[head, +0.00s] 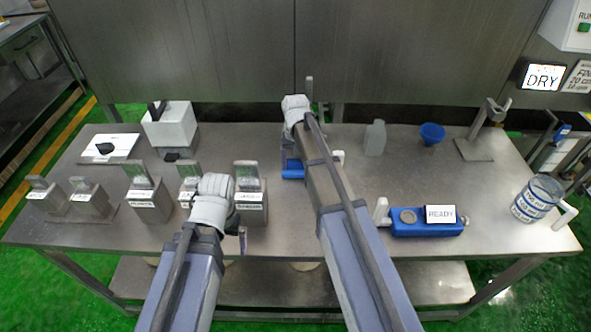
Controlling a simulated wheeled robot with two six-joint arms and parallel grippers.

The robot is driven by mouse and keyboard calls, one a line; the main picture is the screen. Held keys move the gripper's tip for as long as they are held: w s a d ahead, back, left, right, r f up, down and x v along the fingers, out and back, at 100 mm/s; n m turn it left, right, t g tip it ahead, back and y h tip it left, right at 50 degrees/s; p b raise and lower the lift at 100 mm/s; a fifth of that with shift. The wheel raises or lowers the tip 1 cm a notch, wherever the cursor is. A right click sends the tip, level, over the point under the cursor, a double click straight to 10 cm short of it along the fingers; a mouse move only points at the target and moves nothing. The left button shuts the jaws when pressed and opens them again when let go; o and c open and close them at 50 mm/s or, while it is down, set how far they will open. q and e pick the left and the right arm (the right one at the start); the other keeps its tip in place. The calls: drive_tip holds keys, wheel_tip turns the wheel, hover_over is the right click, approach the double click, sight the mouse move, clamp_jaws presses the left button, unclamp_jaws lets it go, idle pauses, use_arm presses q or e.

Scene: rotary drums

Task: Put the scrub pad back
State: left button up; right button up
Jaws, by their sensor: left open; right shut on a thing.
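I cannot make out the scrub pad for certain. My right gripper (296,106) reaches over the back middle of the steel table (320,238). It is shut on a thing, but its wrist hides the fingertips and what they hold. A blue block (292,169) shows partly from under the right arm. My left gripper (213,205) is open, low over the front left of the table, beside the grey labelled holders (249,205). Its fingers are mostly hidden.
A white box (170,124) and white plate (120,143) stand back left. At right are a blue READY unit (410,230), blue funnel (432,134), translucent bottle (375,138), metal stand (474,149) and clear jug (537,198). The right middle is clear.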

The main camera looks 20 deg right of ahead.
sight(295, 161)
use_arm(q)
drive_tip(key=shift+f, duration=0.25)
use_arm(e)
drive_tip(key=shift+f, duration=0.25)
use_arm(q)
drive_tip(key=shift+f, duration=0.2)
use_arm(e)
drive_tip(key=shift+f, duration=0.2)
drive_tip(key=o, duration=1.1)
use_arm(q)
drive_tip(key=shift+r, duration=0.15)
use_arm(e)
drive_tip(key=shift+r, duration=0.15)
use_arm(q)
wheel_tip(295, 161, up, 12)
drive_tip(key=p, duration=1.2)
use_arm(e)
wheel_tip(295, 161, up, 12)
drive_tip(key=shift+r, duration=0.1)
